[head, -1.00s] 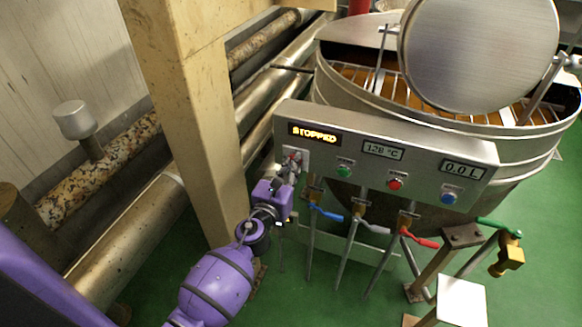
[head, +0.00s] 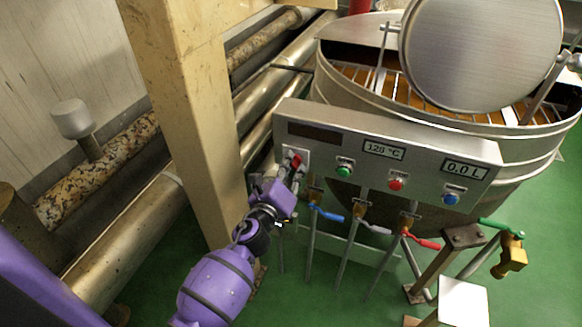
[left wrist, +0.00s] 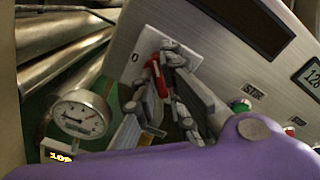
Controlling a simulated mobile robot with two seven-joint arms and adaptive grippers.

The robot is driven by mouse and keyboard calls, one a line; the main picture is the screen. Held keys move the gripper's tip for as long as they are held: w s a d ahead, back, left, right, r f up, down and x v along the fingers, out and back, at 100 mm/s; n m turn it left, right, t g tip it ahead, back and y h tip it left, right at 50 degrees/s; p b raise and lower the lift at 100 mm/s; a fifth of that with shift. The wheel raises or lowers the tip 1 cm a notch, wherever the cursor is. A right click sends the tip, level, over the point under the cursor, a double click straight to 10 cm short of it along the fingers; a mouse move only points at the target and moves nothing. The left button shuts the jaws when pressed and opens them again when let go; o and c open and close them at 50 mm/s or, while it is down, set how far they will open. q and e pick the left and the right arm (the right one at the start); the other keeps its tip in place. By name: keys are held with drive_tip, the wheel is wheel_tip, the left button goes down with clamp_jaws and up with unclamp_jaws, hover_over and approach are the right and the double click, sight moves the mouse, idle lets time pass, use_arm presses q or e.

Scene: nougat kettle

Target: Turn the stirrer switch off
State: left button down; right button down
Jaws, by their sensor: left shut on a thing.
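The stirrer switch has a red handle (head: 296,160) on a pale plate at the left end of the steel control panel (head: 235,0). In the left wrist view the red handle (left wrist: 156,78) stands tilted on the plate, near a "0" mark. My left gripper (head: 294,174) is at the switch, its fingers shut on the red handle; they partly hide its lower part and pivot. The left display window (head: 315,133) above the switch is dark. My right gripper is not in view.
Green, red and blue buttons (head: 344,170) sit right of the switch. Valves with coloured levers (head: 328,215) hang below the panel. A beige column (head: 190,110) stands close left of my arm. The kettle (head: 340,60) is behind. A round gauge (left wrist: 82,115) shows in the left wrist view.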

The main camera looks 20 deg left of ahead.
use_arm(q)
drive_tip(key=n, duration=0.5)
drive_tip(key=shift+n, duration=2.4)
drive_tip(key=c, duration=1.8)
unclamp_jaws()
drive_tip(key=s, duration=1.2)
drive_tip(key=shift+d, duration=0.2)
